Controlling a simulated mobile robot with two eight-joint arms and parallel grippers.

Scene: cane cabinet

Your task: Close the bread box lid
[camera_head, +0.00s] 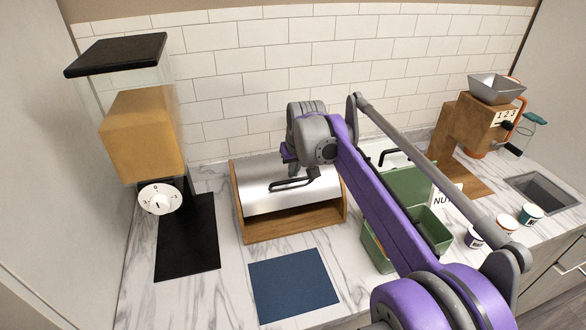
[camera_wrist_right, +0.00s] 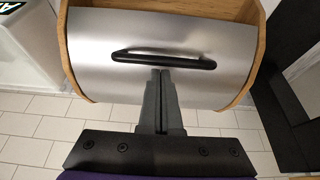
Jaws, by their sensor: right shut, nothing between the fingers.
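The bread box (camera_head: 292,229) is a wooden box with a curved metal lid (camera_head: 262,188), standing on the counter against the tiled wall. The lid is partly open, with a dark gap between its lower edge and the wooden base. A black bar handle (camera_head: 293,184) is on the lid's front; it also shows in the right wrist view (camera_wrist_right: 190,62). My right gripper (camera_wrist_right: 161,76) is shut and empty, its fingertips at the wall-side edge of the handle. I cannot tell whether they touch. My left gripper is not in view.
A dispenser (camera_head: 147,135) with a black tray stands left of the box. A blue mat (camera_head: 293,285) lies in front. A green bin (camera_head: 432,229), small cups (camera_head: 507,225) and a grinder (camera_head: 480,130) are at the right. My arm crosses above the bins.

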